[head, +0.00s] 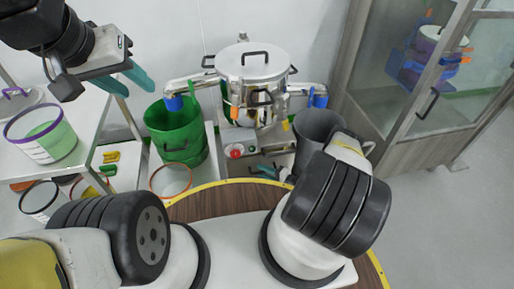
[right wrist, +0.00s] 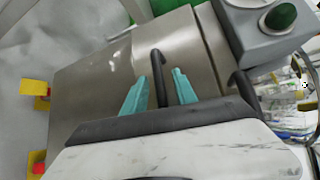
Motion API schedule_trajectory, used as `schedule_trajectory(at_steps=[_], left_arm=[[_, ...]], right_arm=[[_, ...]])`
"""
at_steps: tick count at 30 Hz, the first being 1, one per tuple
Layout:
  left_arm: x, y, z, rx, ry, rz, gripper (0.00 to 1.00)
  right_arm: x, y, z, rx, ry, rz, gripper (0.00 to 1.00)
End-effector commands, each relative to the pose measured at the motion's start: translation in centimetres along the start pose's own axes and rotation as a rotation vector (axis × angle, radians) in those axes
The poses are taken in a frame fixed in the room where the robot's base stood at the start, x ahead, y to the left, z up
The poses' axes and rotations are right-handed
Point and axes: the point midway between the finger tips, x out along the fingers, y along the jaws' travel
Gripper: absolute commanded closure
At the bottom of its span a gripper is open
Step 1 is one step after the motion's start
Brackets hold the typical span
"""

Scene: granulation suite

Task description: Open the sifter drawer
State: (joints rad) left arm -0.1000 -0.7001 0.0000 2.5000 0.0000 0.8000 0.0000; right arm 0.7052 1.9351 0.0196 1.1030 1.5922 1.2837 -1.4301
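The sifter (head: 262,98) is a shiny steel vessel with a lidded top, standing on a base at the back centre. In the right wrist view a brushed steel front (right wrist: 95,80) carries a black bar handle (right wrist: 159,68). My right gripper (right wrist: 160,90) is open, its teal fingers on either side of this handle with gaps visible. In the head view the right gripper (head: 268,172) is low in front of the sifter base, partly hidden by my arm. My left gripper (head: 126,82) is open and empty at upper left, above the shelf side.
A green bin (head: 177,135) stands left of the sifter and a grey bin (head: 314,130) right of it. A control box (right wrist: 262,30) with a green button is close by my right gripper. A second black handle (right wrist: 244,86) is beside it. A glass cabinet (head: 440,75) stands right.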

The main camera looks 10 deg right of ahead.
Motion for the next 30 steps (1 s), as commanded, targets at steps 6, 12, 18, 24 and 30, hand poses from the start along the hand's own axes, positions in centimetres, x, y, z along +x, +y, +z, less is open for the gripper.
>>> schedule_trajectory(at_steps=[6,12,18,24,30], left_arm=[[0.00,0.00,0.00,0.000,0.000,0.000,0.61],[0.00,0.00,0.00,0.000,0.000,0.000,0.61],[0.00,0.00,0.00,0.000,0.000,0.000,0.61],[0.00,0.00,0.00,0.000,0.000,0.000,0.61],[0.00,0.00,0.00,0.000,0.000,0.000,0.61]], right_arm=[[-0.03,0.00,0.01,0.000,0.000,0.000,0.92],[-0.04,0.00,0.01,0.000,0.000,0.000,1.00],[-0.06,0.01,0.02,0.000,-0.001,0.000,1.00],[-0.07,0.02,0.02,0.000,-0.001,0.001,1.00],[-0.08,0.03,0.01,0.000,-0.001,0.001,1.00]])
